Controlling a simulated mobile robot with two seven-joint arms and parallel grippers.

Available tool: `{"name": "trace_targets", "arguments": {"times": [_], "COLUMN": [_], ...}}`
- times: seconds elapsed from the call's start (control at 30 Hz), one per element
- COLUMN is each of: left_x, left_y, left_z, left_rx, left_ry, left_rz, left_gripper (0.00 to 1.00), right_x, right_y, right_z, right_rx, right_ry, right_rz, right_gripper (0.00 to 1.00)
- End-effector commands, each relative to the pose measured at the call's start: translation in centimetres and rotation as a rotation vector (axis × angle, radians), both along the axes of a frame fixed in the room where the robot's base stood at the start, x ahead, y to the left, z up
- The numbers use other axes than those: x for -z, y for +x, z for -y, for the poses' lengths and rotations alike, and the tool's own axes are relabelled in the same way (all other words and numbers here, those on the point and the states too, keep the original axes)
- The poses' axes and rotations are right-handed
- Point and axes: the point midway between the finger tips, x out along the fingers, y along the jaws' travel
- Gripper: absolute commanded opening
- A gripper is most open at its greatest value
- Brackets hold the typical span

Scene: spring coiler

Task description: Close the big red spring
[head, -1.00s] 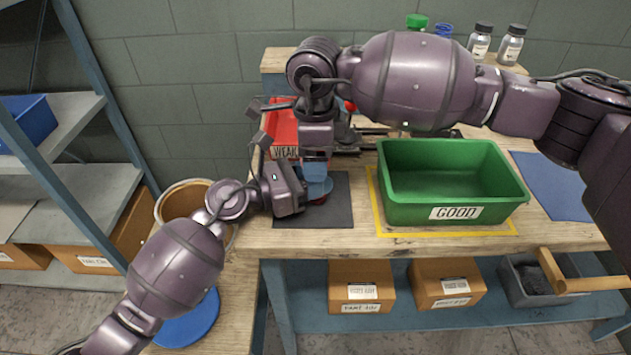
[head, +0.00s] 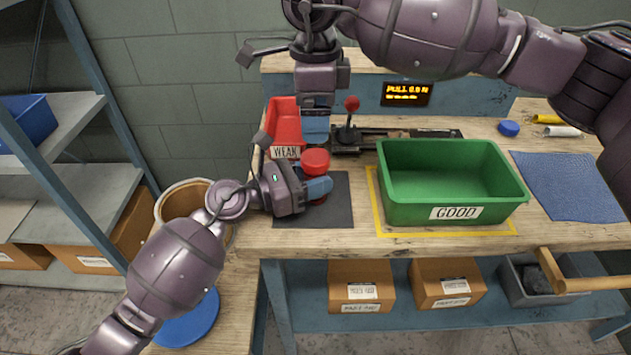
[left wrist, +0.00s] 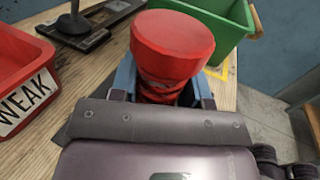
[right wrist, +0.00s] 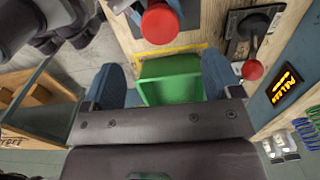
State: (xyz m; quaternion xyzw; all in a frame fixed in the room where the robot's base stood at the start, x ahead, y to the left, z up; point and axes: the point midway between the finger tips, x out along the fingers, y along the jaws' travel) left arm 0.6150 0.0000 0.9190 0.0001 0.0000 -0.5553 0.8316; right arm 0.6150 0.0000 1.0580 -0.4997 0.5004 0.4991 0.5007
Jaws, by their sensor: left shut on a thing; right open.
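The big red spring container (head: 316,162) stands upright on the dark mat (head: 341,211) at the bench's left part, a wide red cap on top. In the left wrist view the red cap (left wrist: 172,45) sits over a narrower red body (left wrist: 160,93); whether it is fully seated I cannot tell. My left gripper (head: 319,188) is shut around the body below the cap. My right gripper (head: 315,130) is open and empty, above and behind the cap, apart from it. The cap also shows in the right wrist view (right wrist: 160,23).
A red WEAK bin (head: 284,125) stands behind left, a green GOOD bin (head: 455,186) to the right inside yellow tape. A red-knobbed lever (head: 350,120) and a lit display (head: 407,94) are behind. A blue cloth (head: 567,186) lies far right.

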Motion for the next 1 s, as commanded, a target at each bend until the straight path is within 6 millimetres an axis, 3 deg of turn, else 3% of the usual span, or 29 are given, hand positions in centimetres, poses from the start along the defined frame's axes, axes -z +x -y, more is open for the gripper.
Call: {"name": "trace_targets", "arguments": {"times": [0.23,0.6,0.63,0.8,1.0], "left_x": [0.0,0.0,0.0,0.0,0.0], "left_y": [0.0,0.0,0.0,0.0,0.0], "left_z": [0.0,0.0,0.0,0.0,0.0], "left_rx": [0.000,0.000,0.000,0.000,0.000], "left_ry": [-0.001,-0.001,-0.001,0.000,0.000], "left_rz": [0.000,0.000,0.000,0.000,0.000], "left_gripper": [0.00,0.00,0.46,0.72,0.72], "right_x": [-2.7,-3.1,-3.1,-3.1,-3.0], "right_y": [0.0,0.0,0.0,0.0,0.0], "right_z": [0.0,0.0,0.0,0.0,0.0], "right_rx": [0.001,0.001,0.001,0.000,0.000], "right_ry": [0.000,0.000,0.000,0.000,0.000], "right_rz": [0.000,-0.001,-0.001,-0.001,-0.001], "right_gripper": [0.84,0.84,0.84,0.84,0.84]}}
